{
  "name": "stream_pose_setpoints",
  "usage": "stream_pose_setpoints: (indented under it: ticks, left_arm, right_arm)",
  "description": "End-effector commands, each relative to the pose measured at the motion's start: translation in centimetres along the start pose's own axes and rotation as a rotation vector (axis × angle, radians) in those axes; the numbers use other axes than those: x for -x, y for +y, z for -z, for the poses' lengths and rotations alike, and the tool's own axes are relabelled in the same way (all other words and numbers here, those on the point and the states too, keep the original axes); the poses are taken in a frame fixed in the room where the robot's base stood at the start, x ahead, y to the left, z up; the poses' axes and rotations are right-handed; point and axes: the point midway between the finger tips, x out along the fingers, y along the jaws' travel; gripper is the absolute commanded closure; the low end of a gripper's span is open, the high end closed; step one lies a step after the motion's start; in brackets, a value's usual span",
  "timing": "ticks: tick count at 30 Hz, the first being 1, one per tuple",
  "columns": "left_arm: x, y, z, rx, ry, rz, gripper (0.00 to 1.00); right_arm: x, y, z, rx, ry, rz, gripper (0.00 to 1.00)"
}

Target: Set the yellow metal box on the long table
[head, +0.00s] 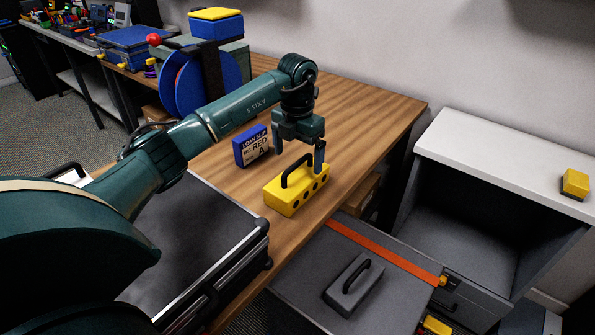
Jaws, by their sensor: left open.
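The yellow metal box (283,201) has a black handle on top and a row of dark round holes along its front side. It sits on the long wooden table (374,118), close to the front edge. My left gripper (300,160) is open just above the box, pointing down, with its fingers around the height of the handle. Whether a finger touches the handle cannot be told. My right gripper is not in view.
A grey case with a handle (354,284) lies on a lower grey surface with an orange strip (385,252). A white-topped cabinet (490,150) is at right. The table's back right is clear.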

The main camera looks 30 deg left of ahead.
Motion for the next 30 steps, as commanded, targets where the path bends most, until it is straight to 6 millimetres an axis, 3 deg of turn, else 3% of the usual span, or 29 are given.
stream_pose_setpoints:
  ticks: [3,9,30]
  left_arm:
    - [2.2,0.0,-0.1,0.000,-0.003,-0.001,0.06]
    - [4.1,0.0,0.0,0.000,0.000,-0.001,0.06]
    - [4.3,0.0,0.0,0.000,0.001,0.000,0.06]
  right_arm:
    - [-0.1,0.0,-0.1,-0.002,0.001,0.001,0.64]
    - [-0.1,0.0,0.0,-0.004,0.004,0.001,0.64]
    - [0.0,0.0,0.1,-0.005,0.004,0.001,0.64]
